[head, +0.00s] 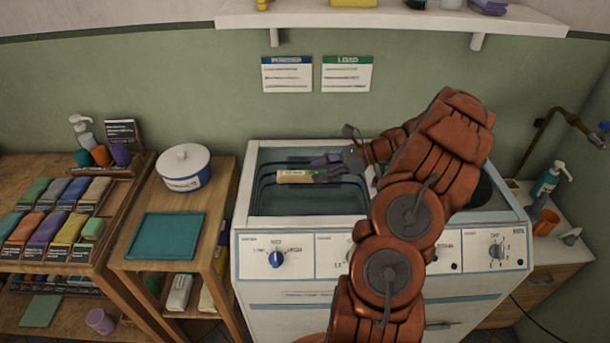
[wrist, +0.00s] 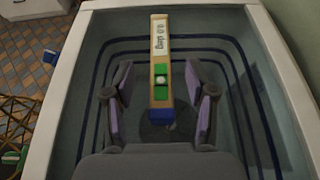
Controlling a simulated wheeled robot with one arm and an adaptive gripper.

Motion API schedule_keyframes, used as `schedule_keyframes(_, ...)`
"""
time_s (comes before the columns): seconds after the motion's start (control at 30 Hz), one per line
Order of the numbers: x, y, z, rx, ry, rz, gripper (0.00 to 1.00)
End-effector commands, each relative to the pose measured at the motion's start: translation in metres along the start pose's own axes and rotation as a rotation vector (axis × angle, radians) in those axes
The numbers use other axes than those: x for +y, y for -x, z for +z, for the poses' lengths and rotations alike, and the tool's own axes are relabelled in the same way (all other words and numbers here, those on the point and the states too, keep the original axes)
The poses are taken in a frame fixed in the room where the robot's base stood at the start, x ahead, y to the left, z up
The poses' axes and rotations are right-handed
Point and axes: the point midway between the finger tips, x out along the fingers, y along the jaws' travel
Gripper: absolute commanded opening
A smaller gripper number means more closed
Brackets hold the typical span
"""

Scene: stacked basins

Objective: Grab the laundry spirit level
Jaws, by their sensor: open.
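The spirit level (wrist: 159,64) is a yellowish bar with a white label, a green vial section and a blue end cap. In the wrist view it points away from me, and its near end lies between my fingers. In the head view the level (head: 297,177) shows over the left basin of the white washing unit. My gripper (wrist: 161,98) is open, with a purple-padded finger on each side of the bar and a gap on both sides. In the head view my gripper (head: 330,168) is at the right end of the level. I cannot tell what supports the level.
The basin (wrist: 100,70) has pale walls and dark stripes around it. Left of the unit stand a white pot (head: 184,168) and a teal tray (head: 165,236) on a wooden stand. A shelf (head: 400,18) runs above. A soap bottle (head: 548,180) stands at the right.

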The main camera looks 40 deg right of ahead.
Motion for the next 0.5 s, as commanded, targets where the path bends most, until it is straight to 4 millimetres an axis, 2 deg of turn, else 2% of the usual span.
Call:
schedule_keyframes(0.23, 0.0, -0.033, 0.006, -0.001, 0.001, 0.003, 0.56)
schedule_keyframes(0.5, -0.001, -0.04, 0.004, 0.002, 0.002, 0.0, 0.56)
